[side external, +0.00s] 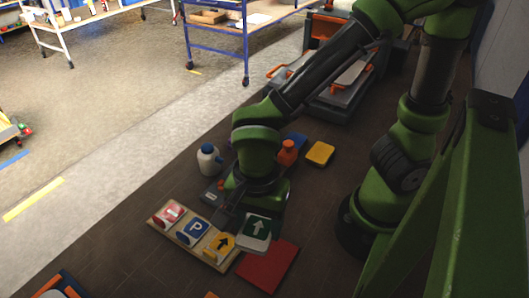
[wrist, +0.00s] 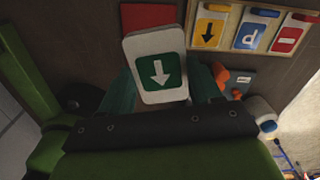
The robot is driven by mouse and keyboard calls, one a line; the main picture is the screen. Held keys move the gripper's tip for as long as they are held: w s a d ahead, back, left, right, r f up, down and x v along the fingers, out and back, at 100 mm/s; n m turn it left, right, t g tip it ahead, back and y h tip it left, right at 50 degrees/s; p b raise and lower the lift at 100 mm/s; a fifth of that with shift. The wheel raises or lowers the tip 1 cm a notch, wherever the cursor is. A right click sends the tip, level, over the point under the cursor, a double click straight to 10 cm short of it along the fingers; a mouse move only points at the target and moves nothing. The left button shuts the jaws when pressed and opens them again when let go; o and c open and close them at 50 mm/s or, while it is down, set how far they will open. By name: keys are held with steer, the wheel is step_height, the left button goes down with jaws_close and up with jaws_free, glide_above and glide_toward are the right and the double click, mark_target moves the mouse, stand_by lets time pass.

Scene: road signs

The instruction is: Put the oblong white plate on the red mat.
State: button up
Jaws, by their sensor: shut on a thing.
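The oblong white plate (side external: 265,243) bears a green square with a white arrow. My gripper (side external: 243,217) is shut on it and holds it tilted, beside the yellow sign and above the far left part of the red mat (side external: 268,268). The fingertips are mostly hidden in the side view. In the wrist view, the plate (wrist: 158,88) sits between the fingers of my gripper (wrist: 165,98), and part of the red mat (wrist: 150,15) shows behind it. No sign rests on the visible part of the mat.
A wooden board (side external: 182,238) with red, blue P and yellow arrow signs lies left of the mat. A white bottle (side external: 208,162), an orange bottle (side external: 288,154) and a yellow block (side external: 320,153) stand farther back. A green frame (side external: 450,210) stands at right.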

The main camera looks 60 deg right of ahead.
mark_target(268, 260)
steer(key=shift+s+f+m, duration=0.3)
steer(key=shift+s+m, duration=0.1)
steer(key=shift+s, duration=0.5)
steer(key=shift+s+d+f+m, duration=0.2)
steer(key=shift+f+m, duration=0.1)
steer(key=shift+m, duration=0.4)
steer(key=shift+w+f, duration=0.1)
steer(key=shift+f, duration=3.85)
steer(key=shift+f, duration=0.1)
steer(key=o, duration=1.1)
steer(key=shift+c, duration=0.2)
